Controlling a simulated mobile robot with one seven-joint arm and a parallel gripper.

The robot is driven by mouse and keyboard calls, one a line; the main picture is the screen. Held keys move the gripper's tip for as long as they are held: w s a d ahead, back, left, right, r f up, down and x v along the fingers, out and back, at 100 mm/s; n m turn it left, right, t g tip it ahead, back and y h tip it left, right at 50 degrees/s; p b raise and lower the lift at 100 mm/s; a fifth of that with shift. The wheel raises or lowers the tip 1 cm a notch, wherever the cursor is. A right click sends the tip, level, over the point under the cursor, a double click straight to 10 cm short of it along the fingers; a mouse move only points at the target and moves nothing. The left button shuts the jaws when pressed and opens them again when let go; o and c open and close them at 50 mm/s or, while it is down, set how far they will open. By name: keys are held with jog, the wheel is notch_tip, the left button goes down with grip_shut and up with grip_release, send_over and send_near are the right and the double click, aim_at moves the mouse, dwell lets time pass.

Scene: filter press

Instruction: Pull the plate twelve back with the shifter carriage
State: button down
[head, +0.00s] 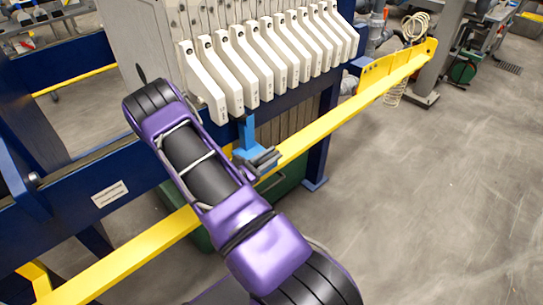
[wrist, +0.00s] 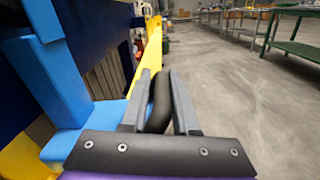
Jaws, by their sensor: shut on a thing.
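The blue shifter carriage (head: 247,140) sits at the side beam below the row of plates in the head view. Its blue body (wrist: 62,75) fills the left of the wrist view. My gripper (wrist: 159,100) is shut on the carriage's black handle (wrist: 160,92), which stands between the two grey fingers. In the head view my gripper (head: 264,163) is beside the carriage, partly hidden by my purple arm. The white filter plates (head: 270,62) hang in a row with their handles outward. Their number labels are too small to read, so I cannot tell which is plate twelve.
A yellow rail (head: 335,112) runs along the press, just outside the dark blue side beam (head: 85,190). A green bin (head: 285,180) stands below the press. The grey floor (head: 430,200) to the right is clear. Green tables (wrist: 298,45) stand farther off.

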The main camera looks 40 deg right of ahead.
jog(key=shift+s+a+f, duration=0.1)
jog(key=shift+s+f, duration=0.1)
jog(key=shift+s, duration=0.15)
